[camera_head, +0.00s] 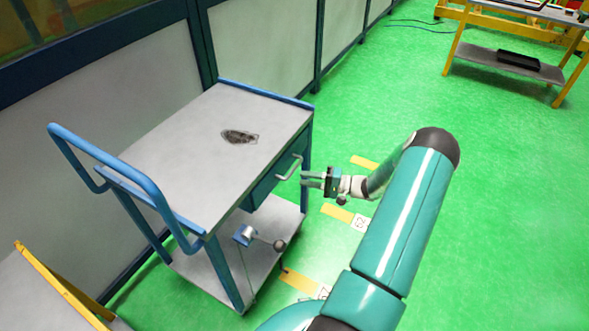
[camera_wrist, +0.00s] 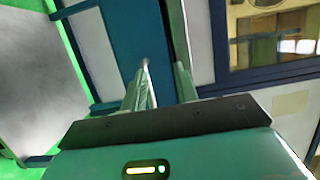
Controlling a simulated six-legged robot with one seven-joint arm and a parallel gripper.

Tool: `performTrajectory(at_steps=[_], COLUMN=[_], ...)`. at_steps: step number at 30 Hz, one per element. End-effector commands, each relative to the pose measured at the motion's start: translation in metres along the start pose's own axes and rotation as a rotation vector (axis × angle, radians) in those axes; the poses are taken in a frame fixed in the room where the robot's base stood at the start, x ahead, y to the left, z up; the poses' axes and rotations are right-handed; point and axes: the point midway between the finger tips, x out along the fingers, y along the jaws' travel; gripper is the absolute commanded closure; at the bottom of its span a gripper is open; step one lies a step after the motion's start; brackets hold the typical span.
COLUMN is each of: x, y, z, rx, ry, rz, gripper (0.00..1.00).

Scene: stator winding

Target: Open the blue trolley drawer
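The blue trolley (camera_head: 270,97) has a grey top and a blue drawer (camera_head: 264,189) under its right edge. The drawer front looks flush with the frame, so the drawer looks shut. A pale bar handle (camera_head: 290,168) sticks out from it. My gripper (camera_head: 304,179) is just to the right of the handle, fingers pointing left at the drawer. The two fingers look apart, with a gap between them. In the wrist view my gripper (camera_wrist: 160,82) faces a blue surface (camera_wrist: 128,35), with a thin pale bar near the left finger. I cannot tell whether they touch.
A vise-like tool (camera_head: 245,235) is on the trolley's lower shelf (camera_head: 205,262). A blue push bar (camera_head: 120,160) rises at the left end. A wall of panels stands behind. A yellow-legged table (camera_head: 500,62) is far right. Green floor (camera_head: 500,200) is clear on the right.

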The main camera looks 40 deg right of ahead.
Motion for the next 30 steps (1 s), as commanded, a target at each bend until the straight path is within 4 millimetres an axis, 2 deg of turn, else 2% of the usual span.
performTrajectory(at_steps=[1, 6, 11, 17, 30], x=[-0.017, -0.056, -0.067, -0.046, 0.034], y=[0.017, 0.049, 0.059, 0.055, 0.039], z=[-0.007, -0.023, -0.027, -0.034, -0.058], rx=[0.005, -0.015, -0.026, -0.026, -0.025], ry=[0.072, 0.245, 0.306, 0.304, 0.302], rz=[-0.050, -0.159, -0.190, -0.191, -0.190], gripper=[0.70, 0.70, 0.70, 0.70, 0.70])
